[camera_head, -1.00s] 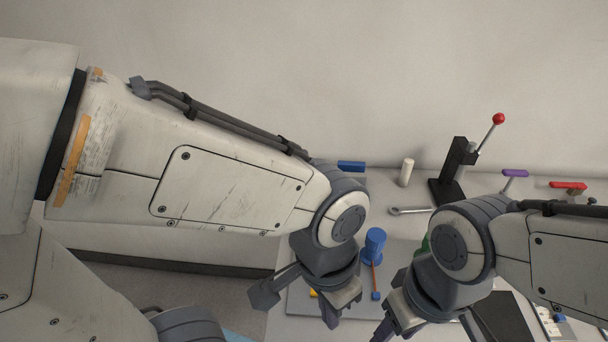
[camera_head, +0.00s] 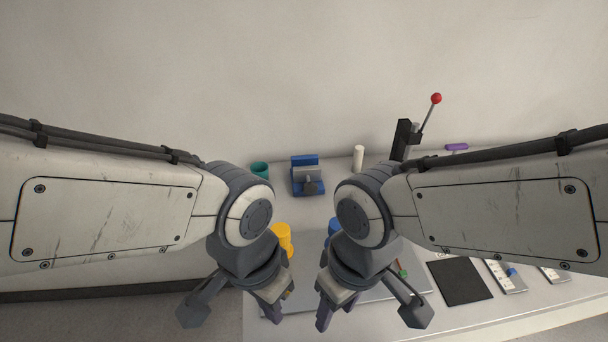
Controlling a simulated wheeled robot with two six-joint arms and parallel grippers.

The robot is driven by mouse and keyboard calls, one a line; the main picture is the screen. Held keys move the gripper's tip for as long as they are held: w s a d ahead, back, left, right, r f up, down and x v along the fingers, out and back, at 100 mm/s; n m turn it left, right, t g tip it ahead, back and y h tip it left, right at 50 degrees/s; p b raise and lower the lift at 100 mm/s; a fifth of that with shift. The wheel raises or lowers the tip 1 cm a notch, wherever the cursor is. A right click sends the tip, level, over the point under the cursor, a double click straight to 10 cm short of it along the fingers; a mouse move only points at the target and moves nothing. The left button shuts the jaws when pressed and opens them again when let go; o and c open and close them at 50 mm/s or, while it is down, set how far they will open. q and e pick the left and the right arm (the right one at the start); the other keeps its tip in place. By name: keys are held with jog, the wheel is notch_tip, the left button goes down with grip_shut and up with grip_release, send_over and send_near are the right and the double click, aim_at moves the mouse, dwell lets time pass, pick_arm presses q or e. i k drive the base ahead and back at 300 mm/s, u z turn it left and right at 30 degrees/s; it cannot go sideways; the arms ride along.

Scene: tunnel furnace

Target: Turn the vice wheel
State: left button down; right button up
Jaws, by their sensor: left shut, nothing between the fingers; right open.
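The blue vice (camera_head: 305,160) stands near the back of the table, between my two arms in the picture. A small dark grey part on its front, which may be the wheel (camera_head: 310,186), faces me; its shape is too small to be sure. My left gripper (camera_head: 272,310) is shut and empty, low in the view and nearer to me than the vice. My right gripper (camera_head: 322,312) is just to the right of it, open and empty. Both grippers are apart from the vice.
A teal cup (camera_head: 260,169) and a white cylinder (camera_head: 358,158) flank the vice. A black lever press with a red knob (camera_head: 436,98) stands at right. Yellow cylinders (camera_head: 282,237), a partly hidden blue cylinder (camera_head: 334,226) and a black pad (camera_head: 460,281) are nearer.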

aim_at(310, 188)
jog(key=u, duration=0.1)
jog(key=k, duration=1)
jog(key=z, duration=0.65)
jog(key=i, duration=1.3)
jog(key=u, duration=0.8)
